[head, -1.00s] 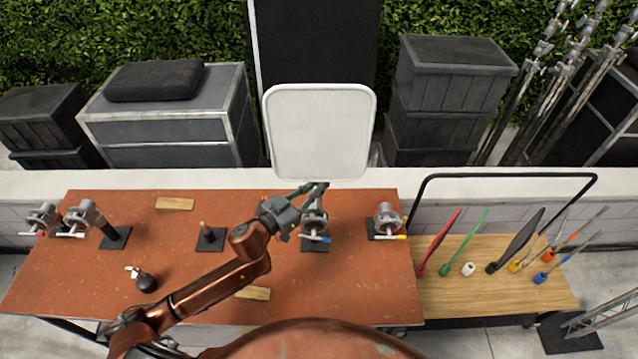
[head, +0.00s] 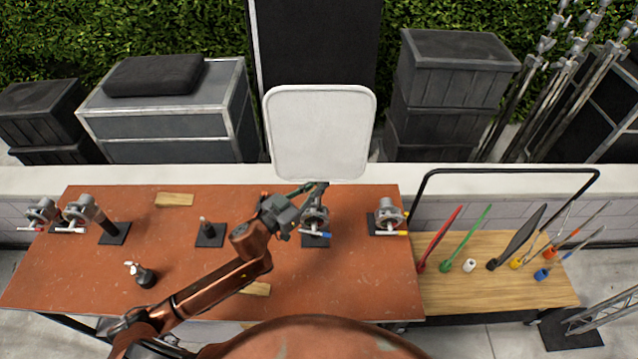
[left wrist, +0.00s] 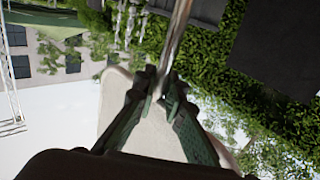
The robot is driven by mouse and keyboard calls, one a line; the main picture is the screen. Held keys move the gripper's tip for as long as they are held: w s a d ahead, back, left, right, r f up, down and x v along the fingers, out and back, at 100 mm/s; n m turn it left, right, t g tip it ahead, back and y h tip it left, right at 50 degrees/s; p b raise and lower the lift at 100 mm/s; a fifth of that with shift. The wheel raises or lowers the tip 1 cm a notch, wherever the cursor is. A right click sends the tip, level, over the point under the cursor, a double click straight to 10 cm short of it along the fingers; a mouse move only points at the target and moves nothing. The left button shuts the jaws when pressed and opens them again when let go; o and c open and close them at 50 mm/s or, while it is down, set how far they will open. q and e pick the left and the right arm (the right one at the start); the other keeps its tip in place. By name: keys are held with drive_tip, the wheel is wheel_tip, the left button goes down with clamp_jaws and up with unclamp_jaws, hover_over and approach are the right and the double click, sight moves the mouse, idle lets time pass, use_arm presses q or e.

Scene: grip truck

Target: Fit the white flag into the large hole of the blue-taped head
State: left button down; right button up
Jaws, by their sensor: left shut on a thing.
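The white flag (head: 321,133) is a rounded white panel, upright above the back edge of the red table. My left gripper (head: 314,187) is shut on its stem just below the panel. In the left wrist view the green fingers of my left gripper (left wrist: 159,88) close around the metal stem, with the pale panel (left wrist: 122,105) behind them. The blue-taped head (head: 316,217) is a grey clamp on a black base, directly below the gripper. The stem's lower end lies close to this head; I cannot tell whether it is in the large hole. My right gripper is out of view.
A yellow-taped head (head: 388,215) stands to the right. A short post (head: 208,230) is left of my gripper. Coloured flags stand on the wooden bench (head: 450,290). The table's front right is clear.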

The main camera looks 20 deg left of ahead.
use_arm(q)
drive_tip(key=shift+f, duration=0.2)
idle(0.3)
drive_tip(key=shift+f+b, duration=1.1)
drive_tip(key=shift+f, duration=1)
drive_tip(key=c, duration=1.9)
unclamp_jaws()
drive_tip(key=shift+f, duration=0.1)
drive_tip(key=v, duration=1.2)
